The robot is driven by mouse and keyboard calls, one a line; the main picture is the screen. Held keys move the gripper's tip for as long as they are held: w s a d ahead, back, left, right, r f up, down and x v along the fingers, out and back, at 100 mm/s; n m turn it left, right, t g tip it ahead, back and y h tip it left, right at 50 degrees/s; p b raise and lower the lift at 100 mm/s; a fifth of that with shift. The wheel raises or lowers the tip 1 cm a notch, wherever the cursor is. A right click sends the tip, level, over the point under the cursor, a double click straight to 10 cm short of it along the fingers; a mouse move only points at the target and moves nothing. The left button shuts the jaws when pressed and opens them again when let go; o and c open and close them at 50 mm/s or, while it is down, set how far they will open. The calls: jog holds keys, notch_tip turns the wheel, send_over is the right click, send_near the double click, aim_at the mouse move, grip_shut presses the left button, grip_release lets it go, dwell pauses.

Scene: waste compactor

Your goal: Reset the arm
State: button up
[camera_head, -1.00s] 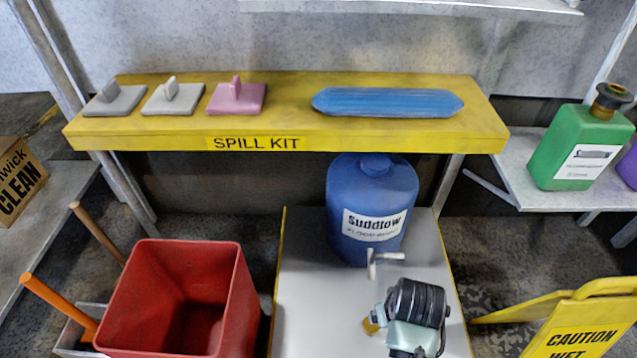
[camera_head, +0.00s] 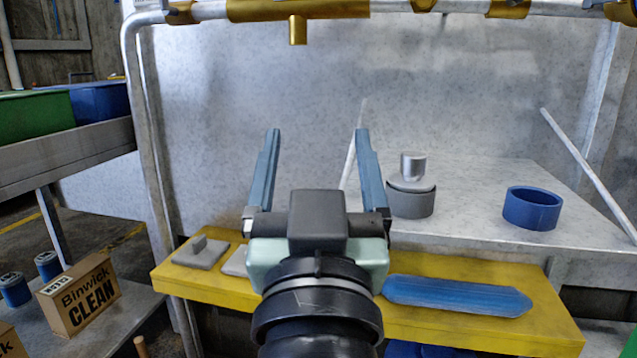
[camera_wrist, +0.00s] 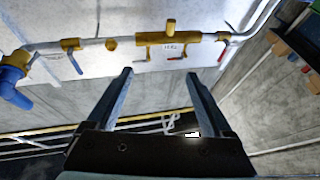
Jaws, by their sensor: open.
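My gripper (camera_head: 318,165) is raised in the middle of the head view, in front of the grey speckled wall. Its two blue-grey fingers point up and stand wide apart, with nothing between them. In the wrist view my gripper (camera_wrist: 160,95) is also open and empty, facing a wall with pipes. My arm hides part of the yellow spill kit shelf (camera_head: 450,328) behind it.
A blue bar (camera_head: 455,296) and a grey pad (camera_head: 200,253) lie on the yellow shelf. Above right, a shelf holds a grey pot (camera_head: 411,200) and a blue ring (camera_head: 532,208). A Binwick box (camera_head: 80,298) stands left. Pipes (camera_wrist: 130,43) cross the wrist view.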

jog(key=s+r+t+p, duration=0.3)
jog(key=s+r, duration=0.1)
jog(key=r, duration=0.5)
jog(key=s+r+t+p, duration=0.25)
jog(key=s+r, duration=0.25)
jog(key=r, duration=0.5)
notch_tip(320, 180, up, 35)
jog(key=p, duration=3.6)
jog(key=shift+w+f+g, duration=0.15)
jog(key=shift+w+g, duration=0.2)
jog(key=shift+w, duration=0.05)
